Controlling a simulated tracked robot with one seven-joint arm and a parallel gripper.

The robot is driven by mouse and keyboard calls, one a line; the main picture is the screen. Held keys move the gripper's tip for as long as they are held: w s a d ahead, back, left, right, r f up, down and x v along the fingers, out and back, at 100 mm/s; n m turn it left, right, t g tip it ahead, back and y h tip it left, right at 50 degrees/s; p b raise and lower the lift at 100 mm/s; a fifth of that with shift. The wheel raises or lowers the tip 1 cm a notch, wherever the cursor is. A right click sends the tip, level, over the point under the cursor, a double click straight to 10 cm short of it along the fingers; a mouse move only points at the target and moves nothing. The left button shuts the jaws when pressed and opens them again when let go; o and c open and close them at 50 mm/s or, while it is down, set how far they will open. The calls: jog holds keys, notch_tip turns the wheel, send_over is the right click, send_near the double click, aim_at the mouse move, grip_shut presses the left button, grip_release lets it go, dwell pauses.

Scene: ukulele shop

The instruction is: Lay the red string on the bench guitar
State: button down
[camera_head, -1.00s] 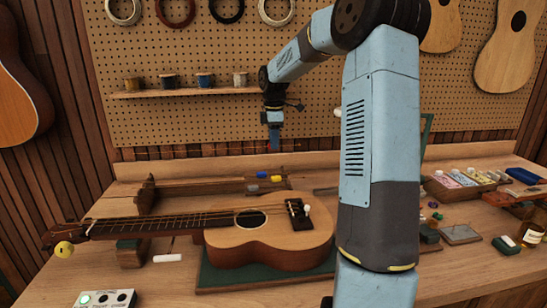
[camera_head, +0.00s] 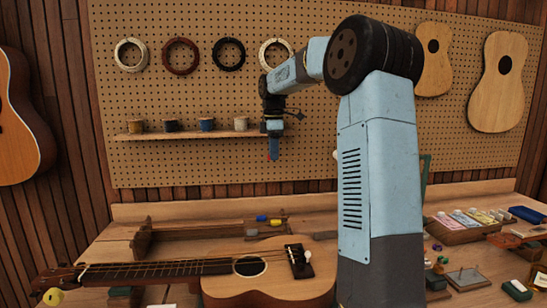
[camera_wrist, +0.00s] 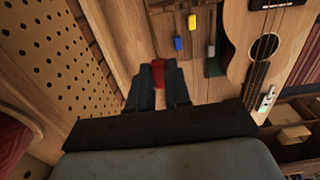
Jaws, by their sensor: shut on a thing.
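The bench guitar (camera_head: 268,284) lies face up on the bench (camera_head: 190,222), its neck to the left; its lower part is cut off by the picture's bottom edge. In the wrist view the guitar (camera_wrist: 245,65) is at the right. My gripper (camera_head: 273,156) hangs fingers down above the bench, behind the guitar and in front of the pegboard. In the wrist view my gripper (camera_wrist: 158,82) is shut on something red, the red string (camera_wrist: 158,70). Only a small red part shows between the fingers; the thin string cannot be made out in the head view.
A shelf (camera_head: 190,135) with small spools is on the pegboard (camera_head: 300,100) beside my gripper. A wooden rack (camera_head: 205,230) with yellow and blue pieces lies behind the guitar. Boxes of small packets (camera_head: 465,225) stand at the right. The air above the guitar is clear.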

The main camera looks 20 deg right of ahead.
jog(key=shift+r, duration=1.35)
